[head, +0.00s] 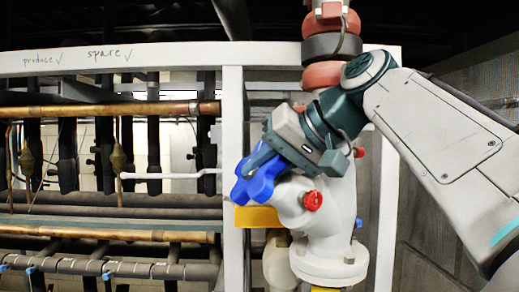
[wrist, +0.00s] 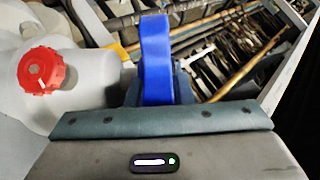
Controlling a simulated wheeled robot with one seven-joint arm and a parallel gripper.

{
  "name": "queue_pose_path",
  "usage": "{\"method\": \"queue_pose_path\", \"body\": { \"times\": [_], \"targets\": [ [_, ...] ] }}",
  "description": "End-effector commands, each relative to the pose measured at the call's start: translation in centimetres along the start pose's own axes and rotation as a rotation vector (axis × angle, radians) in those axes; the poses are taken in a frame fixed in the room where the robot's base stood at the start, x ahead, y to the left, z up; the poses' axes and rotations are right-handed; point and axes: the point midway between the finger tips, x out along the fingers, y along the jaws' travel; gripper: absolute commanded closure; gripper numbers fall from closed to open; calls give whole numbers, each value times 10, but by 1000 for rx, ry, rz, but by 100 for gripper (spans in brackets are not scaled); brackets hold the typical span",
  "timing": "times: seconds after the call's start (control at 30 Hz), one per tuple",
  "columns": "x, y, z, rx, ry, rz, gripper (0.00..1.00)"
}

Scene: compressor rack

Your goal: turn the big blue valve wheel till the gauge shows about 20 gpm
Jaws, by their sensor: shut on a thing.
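The big blue valve wheel (head: 254,180) is on the left side of the white valve body (head: 325,222) in the head view. My gripper (head: 262,163) reaches it from the upper right and is shut on part of its rim. In the wrist view the blue wheel (wrist: 155,60) stands upright just past the gripper's edge, and the gripper (wrist: 155,95) is around it with its fingers mostly hidden. I cannot make out a gauge face or a reading in either view.
A small red knob (head: 312,201) is on the valve body, close to my gripper; it also shows in the wrist view (wrist: 40,70). A white frame post (head: 233,150) stands just left of the wheel. Copper and dark pipes (head: 110,110) fill the rack at left.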

Motion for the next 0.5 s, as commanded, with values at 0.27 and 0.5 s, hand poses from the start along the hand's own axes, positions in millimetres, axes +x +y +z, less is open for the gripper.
{"method": "queue_pose_path", "body": {
  "times": [0.27,0.5],
  "targets": [
    [-1,-1,-4,-3,-121,-1,100],
    [-1,-1,-4,-2,-169,-1,100]
  ]
}}
